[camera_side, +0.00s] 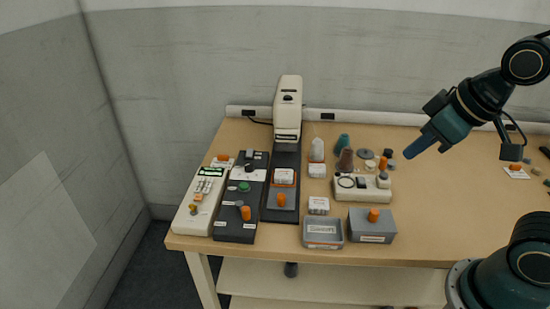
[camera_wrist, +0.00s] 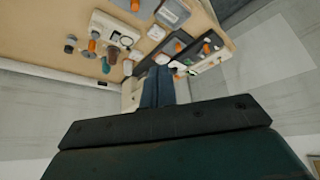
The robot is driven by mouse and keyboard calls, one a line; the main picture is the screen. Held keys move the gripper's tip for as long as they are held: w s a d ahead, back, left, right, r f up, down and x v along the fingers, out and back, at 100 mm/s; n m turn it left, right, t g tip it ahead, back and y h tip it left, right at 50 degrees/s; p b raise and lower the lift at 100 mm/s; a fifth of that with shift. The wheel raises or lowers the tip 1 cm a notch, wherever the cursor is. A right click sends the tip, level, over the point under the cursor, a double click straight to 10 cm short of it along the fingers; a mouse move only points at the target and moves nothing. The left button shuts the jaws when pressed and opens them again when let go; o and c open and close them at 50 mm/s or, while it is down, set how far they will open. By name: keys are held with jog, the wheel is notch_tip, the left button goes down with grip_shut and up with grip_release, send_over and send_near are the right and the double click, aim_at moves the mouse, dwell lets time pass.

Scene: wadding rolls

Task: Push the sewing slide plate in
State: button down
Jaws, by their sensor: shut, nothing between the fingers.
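The sewing machine (camera_side: 288,105) is a tall cream head on a long dark bed (camera_side: 274,213) at the left-centre of the table. A small plate with an orange knob (camera_side: 281,200) lies on the front of the bed, apparently the slide plate. A white labelled block (camera_side: 284,176) sits behind it. How far the plate is out is too small to tell. My gripper (camera_side: 410,152) is shut and empty, in the air to the right of the machine and well apart from it. In the wrist view its blue fingers (camera_wrist: 158,74) are together and partly cover the machine area.
Left of the bed are a dark control box (camera_side: 234,232) and a cream panel (camera_side: 190,218). To its right stand an open grey tray (camera_side: 323,243), a grey box (camera_side: 385,230) with an orange knob, a cream unit (camera_side: 350,193) and several spools. The table's right-centre is clear.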

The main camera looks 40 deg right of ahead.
jog(key=w+a+f+n, duration=0.4)
jog(key=w+f, duration=0.3)
jog(key=f, duration=0.2)
jog(key=w+a+f+n+t, duration=0.1)
jog(key=w+a+f+n, duration=0.3)
jog(key=w+a+f, duration=0.2)
notch_tip(320, 180, down, 3)
jog(key=shift+w+f+t, duration=0.1)
jog(key=shift+w+t, duration=0.2)
jog(key=shift+w, duration=0.65)
send_near(277, 207)
jog(key=a+f, duration=0.1)
jog(key=s+a+f, duration=0.1)
jog(key=f, duration=0.1)
jog(key=shift+a+f, duration=0.1)
jog(key=shift+w+d+f, duration=0.1)
jog(key=shift+w+d, duration=0.25)
jog(key=shift+w, duration=0.2)
jog(key=shift+w+d+f, duration=0.1)
jog(key=shift+w+d, duration=0.25)
jog(key=shift+w, duration=0.2)
jog(key=shift+w+d, duration=0.5)
jog(key=shift+w, duration=0.2)
